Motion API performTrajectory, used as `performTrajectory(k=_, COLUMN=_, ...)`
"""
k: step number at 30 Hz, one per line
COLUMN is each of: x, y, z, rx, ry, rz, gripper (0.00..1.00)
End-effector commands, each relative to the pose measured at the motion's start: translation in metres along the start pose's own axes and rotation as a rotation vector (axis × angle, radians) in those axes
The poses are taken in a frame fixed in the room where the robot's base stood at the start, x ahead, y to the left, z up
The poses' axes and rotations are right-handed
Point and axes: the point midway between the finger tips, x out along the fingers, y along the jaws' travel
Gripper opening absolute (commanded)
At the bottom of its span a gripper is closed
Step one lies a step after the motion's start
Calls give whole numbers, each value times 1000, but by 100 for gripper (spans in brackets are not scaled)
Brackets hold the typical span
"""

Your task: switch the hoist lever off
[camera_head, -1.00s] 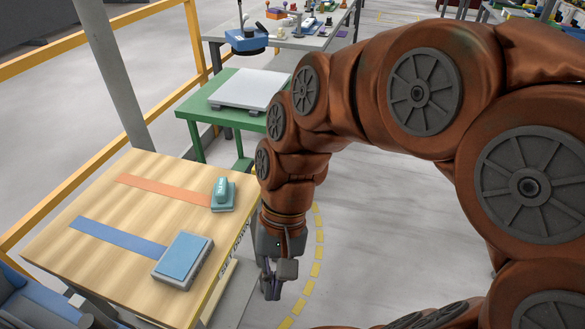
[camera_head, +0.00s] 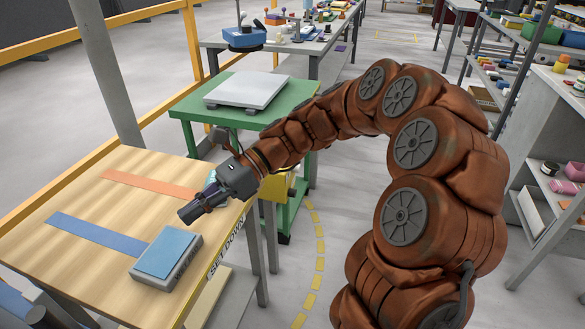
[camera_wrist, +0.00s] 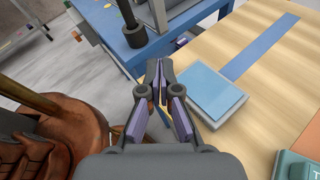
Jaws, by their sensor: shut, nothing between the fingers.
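No hoist lever can be made out for certain in either view. My gripper (camera_head: 188,214) is shut and empty. It reaches out over the wooden table (camera_head: 110,255) in the head view, pointing left and down. In the wrist view its closed fingertips (camera_wrist: 158,70) show near the middle, beside a grey block with a blue top (camera_wrist: 208,92). In the head view that block (camera_head: 168,254) sits at the table's front right, below the gripper. A teal-handled object (camera_head: 209,181) is mostly hidden behind my gripper.
Blue and orange strips mark the wooden table. A green table (camera_head: 225,115) with a pale slab (camera_head: 247,91) stands behind it, with a yellow part beneath my arm. A blue bench (camera_wrist: 160,50) with dark upright posts shows in the wrist view. Shelves (camera_head: 500,70) stand at the right; open floor lies between.

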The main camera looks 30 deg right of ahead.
Motion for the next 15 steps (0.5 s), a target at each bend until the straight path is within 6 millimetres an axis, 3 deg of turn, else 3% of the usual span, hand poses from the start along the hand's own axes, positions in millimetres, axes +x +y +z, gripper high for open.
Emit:
performTrajectory(k=1, x=-5, y=-14, z=-10, rx=50, ry=-45, rz=-19, gripper=0)
performTrajectory(k=8, x=-43, y=-66, z=-30, rx=282, ry=-261, rz=-90, gripper=0)
performTrajectory(k=15, x=-98, y=-118, z=-69, rx=514, ry=-493, rz=-149, gripper=0)
